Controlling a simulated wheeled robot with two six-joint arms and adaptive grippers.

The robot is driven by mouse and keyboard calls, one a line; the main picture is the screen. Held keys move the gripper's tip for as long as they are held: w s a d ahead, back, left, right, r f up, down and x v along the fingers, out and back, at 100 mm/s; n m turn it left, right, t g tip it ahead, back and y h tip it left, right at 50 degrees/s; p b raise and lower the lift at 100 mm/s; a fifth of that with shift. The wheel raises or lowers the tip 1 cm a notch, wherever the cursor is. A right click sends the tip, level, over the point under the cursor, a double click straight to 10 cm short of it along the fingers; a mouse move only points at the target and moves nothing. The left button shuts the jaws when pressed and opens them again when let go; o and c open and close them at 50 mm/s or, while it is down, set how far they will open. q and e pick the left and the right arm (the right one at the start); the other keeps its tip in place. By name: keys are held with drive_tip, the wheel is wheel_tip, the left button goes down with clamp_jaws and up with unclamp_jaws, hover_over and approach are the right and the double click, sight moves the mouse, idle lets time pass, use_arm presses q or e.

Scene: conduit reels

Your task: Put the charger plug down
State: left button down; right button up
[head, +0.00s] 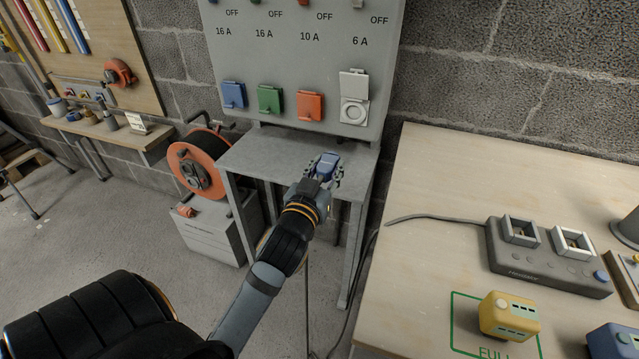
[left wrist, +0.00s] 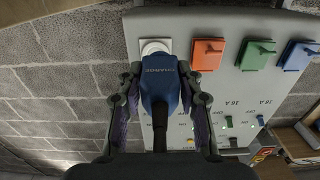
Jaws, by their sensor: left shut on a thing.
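The charger plug (head: 328,164) is blue with a dark cable end. My left gripper (head: 323,172) is shut on it, above the small grey metal shelf (head: 260,152) under the socket panel, as the head view shows. Whether the plug touches the shelf I cannot tell. In the left wrist view, which is upside down, the plug (left wrist: 159,82) sits between both fingers (left wrist: 160,98) with its lettering showing. Its far end overlaps the white socket (left wrist: 153,46) in that picture. In the head view the white socket (head: 354,112) has its lid up and is apart from the plug. My right gripper is not in view.
Blue (head: 233,95), green (head: 270,99) and orange (head: 310,106) covered sockets line the panel. An orange cable reel (head: 198,168) stands left of the shelf. A wooden table (head: 430,180) at right holds a charger station (head: 545,260) and a yellow battery (head: 508,315).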

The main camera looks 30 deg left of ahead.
use_arm(q)
drive_tip(key=shift+w+f, duration=0.1)
drive_tip(key=shift+w, duration=0.15)
drive_tip(key=w+a+f+b, duration=0.1)
drive_tip(key=w+a+f, duration=0.3)
drive_tip(key=w+a+f+b, duration=0.2)
drive_tip(key=w+a+f, duration=0.2)
drive_tip(key=w, duration=0.1)
drive_tip(key=shift+w+a+f, duration=0.15)
drive_tip(key=shift+a+f, duration=0.15)
drive_tip(key=shift+f, duration=0.05)
drive_tip(key=shift+w+a+f, duration=0.1)
drive_tip(key=shift+w, duration=0.05)
drive_tip(key=f, duration=0.1)
drive_tip(key=f+b, duration=0.2)
drive_tip(key=f, duration=0.1)
drive_tip(key=shift+w+a, duration=0.25)
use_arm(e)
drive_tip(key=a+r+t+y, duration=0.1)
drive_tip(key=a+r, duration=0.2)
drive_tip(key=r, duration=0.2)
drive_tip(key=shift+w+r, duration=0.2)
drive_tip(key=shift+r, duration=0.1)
